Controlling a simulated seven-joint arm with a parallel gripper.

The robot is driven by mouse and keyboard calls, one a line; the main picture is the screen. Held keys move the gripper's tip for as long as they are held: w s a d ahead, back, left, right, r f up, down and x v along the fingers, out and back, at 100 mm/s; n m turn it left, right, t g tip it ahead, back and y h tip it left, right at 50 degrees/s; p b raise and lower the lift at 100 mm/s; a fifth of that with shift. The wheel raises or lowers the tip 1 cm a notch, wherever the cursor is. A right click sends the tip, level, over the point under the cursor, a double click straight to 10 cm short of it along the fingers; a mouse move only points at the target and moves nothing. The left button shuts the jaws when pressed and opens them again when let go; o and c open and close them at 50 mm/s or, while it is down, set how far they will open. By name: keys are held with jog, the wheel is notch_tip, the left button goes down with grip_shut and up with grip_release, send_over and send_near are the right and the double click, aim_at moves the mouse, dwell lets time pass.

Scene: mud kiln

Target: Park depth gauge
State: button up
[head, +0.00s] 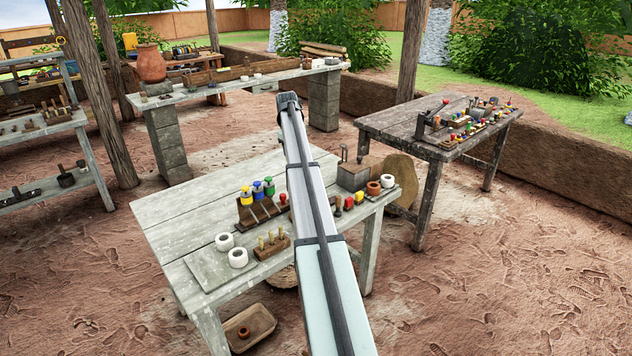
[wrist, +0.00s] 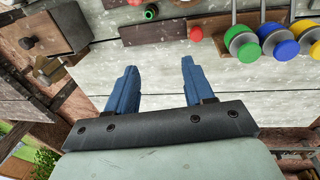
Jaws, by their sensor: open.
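My gripper (wrist: 158,66) is open and empty, its two blue fingers over the grey plank table (wrist: 150,50); in the head view my own arm hides it. Yellow (head: 246,193), blue (head: 258,187) and green (head: 269,185) round-headed tools stand at a dark wooden rack (head: 262,212). In the wrist view the green (wrist: 247,49), blue (wrist: 283,45) and yellow (wrist: 313,48) heads lie right of my fingers, apart from them, with metal rods. A red knob (wrist: 195,34) lies ahead of the fingers. I cannot tell which thing is the depth gauge.
A box with a handle (head: 353,177) stands at the table's right end, near small pots and coloured pieces. White rings (head: 238,257) and a pegged block (head: 271,247) sit at the front. Bare planks (head: 170,208) lie at the left. A second bench (head: 440,135) stands right.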

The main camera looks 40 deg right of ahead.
jog(key=s+d+r+m+y, duration=0.2)
jog(key=s+d+r+m, duration=0.1)
jog(key=s+d, duration=0.3)
jog(key=f, duration=0.4)
jog(key=a+f, duration=0.1)
jog(key=f, duration=0.8)
jog(key=shift+s+a+f, duration=0.15)
jog(key=shift+s+f, duration=0.1)
jog(key=shift+f, duration=0.15)
grip_shut()
